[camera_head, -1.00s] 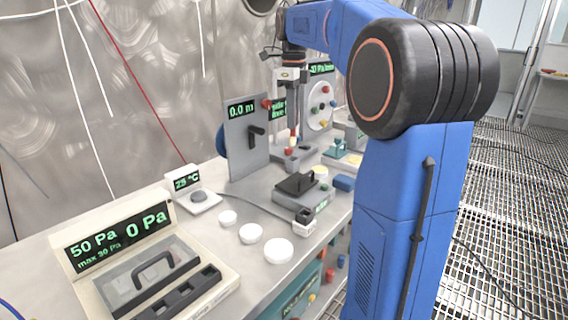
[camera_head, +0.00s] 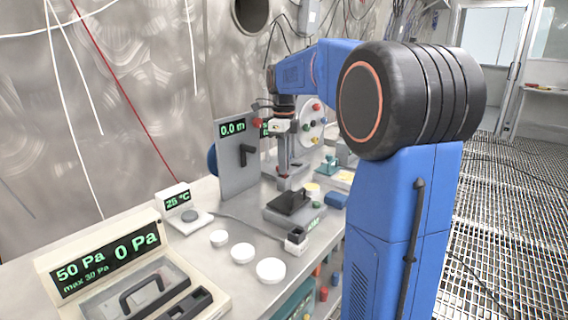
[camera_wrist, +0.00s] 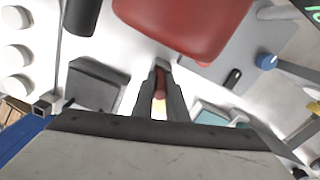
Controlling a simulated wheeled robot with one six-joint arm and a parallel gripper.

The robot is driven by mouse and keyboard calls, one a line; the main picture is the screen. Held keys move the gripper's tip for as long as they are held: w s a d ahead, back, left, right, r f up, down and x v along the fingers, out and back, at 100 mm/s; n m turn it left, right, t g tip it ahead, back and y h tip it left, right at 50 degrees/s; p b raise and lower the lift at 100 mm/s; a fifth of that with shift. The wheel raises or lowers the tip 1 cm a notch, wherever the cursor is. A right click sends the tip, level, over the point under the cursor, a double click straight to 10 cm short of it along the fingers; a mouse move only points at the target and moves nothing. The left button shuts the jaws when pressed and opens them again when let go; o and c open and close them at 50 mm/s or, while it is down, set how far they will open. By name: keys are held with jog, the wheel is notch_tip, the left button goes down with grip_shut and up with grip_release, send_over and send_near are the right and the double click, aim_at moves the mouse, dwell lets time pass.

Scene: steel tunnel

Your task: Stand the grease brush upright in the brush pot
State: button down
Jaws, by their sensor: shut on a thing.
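My gripper (camera_head: 284,168) points down over the grey platform in the middle of the bench. In the wrist view its dark fingers (camera_wrist: 160,98) are shut on a slim reddish-brown piece (camera_wrist: 160,84), which I take to be the grease brush. Its red part shows just under the fingers in the head view (camera_head: 283,177). The brush looks roughly upright; whether its lower end touches anything is hidden. I cannot pick out the brush pot for certain in either view.
An upright grey panel (camera_head: 231,165) with a black lever stands close left of the gripper. A large red part (camera_wrist: 185,22) is near the wrist camera. A black-topped block (camera_head: 289,201) lies in front, with white discs (camera_head: 243,253) nearer. A teal item (camera_head: 328,168) sits right.

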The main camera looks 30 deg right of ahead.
jog(key=c, duration=1.8)
grip_release()
jog(key=shift+f, duration=0.15)
jog(key=shift+o, duration=0.2)
notch_tip(320, 180, up, 12)
jog(key=shift+r, duration=0.2)
